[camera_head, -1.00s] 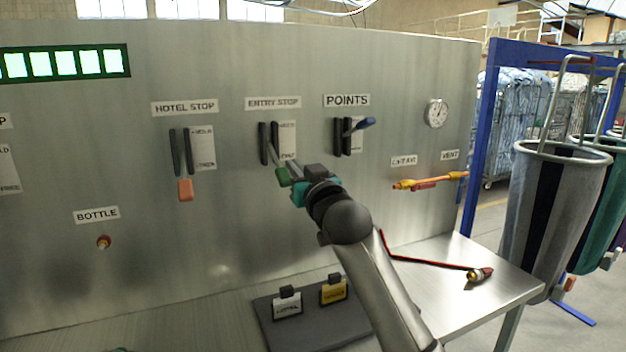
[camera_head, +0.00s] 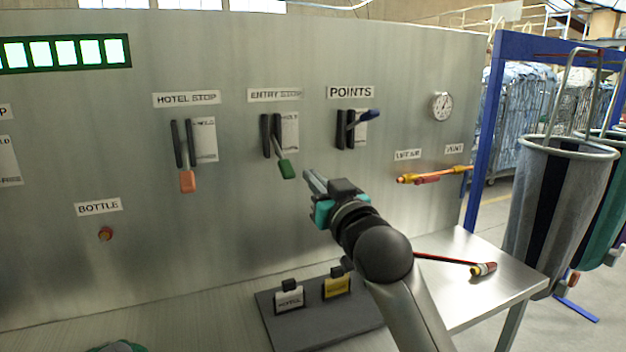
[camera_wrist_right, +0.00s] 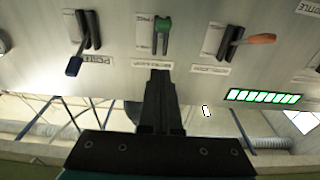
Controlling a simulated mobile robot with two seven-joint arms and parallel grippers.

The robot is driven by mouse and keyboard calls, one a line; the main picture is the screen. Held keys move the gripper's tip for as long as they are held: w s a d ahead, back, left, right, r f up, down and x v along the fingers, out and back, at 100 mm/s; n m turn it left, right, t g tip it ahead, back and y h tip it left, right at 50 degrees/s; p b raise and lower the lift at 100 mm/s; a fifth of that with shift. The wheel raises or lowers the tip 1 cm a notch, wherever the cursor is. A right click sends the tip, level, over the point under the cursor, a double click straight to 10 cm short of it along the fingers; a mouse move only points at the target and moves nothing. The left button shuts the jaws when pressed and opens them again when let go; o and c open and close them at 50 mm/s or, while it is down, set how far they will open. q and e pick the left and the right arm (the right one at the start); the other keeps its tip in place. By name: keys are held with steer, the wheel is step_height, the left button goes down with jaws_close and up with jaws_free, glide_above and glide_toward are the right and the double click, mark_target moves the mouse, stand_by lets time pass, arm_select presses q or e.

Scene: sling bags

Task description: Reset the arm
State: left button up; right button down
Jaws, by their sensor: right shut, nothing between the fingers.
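My right gripper (camera_head: 308,187) is shut and empty. It is in front of the steel panel, below and right of the ENTRY STOP lever, apart from its green handle (camera_head: 287,169). That lever points down. In the right wrist view the shut fingers (camera_wrist_right: 160,80) reach toward the panel, and the green handle (camera_wrist_right: 163,24) shows beyond them, inverted, with a gap between. A rounded dark teal part at the bottom left edge (camera_head: 120,346) looks like my left gripper; its fingers are hidden.
The HOTEL STOP lever has an orange handle (camera_head: 187,181), pointing down. The POINTS lever has a blue handle (camera_head: 369,115), pointing out to the right. A yellow-orange lever (camera_head: 435,175) lies at right. A dark board (camera_head: 310,325) with tags and a red rod (camera_head: 445,258) lie on the bench.

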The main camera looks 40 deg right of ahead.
steer(key=s+a+f+n+g+y, duration=0.1)
steer(key=s+a+f+g, duration=0.2)
steer(key=f, duration=0.5)
steer(key=s+a+f+n+g+y, duration=0.1)
steer(key=s+a+f+g, duration=0.15)
steer(key=f, duration=0.55)
steer(key=s+a+f+g+y, duration=0.1)
steer(key=s+a+f+g, duration=0.25)
steer(key=f, duration=0.45)
steer(key=s+a+f+n+g+y, duration=0.1)
steer(key=s+a+f+g, duration=0.2)
steer(key=s+a+f, duration=0.35)
steer(key=s+a+f+n+g+y, duration=0.1)
steer(key=s+a+f+n+g, duration=0.2)
steer(key=s+f, duration=0.7)
steer(key=s+f+m+g+b, duration=0.1)
steer(key=s+f+g+b, duration=0.2)
steer(key=f, duration=2)
steer(key=s+d+f+b, duration=0.2)
steer(key=s+d+f, duration=0.1)
steer(key=s+f, duration=1.2)
steer(key=shift+s+h+b, duration=0.3)
steer(key=shift+s+b, duration=0.05)
steer(key=shift+s, duration=0.15)
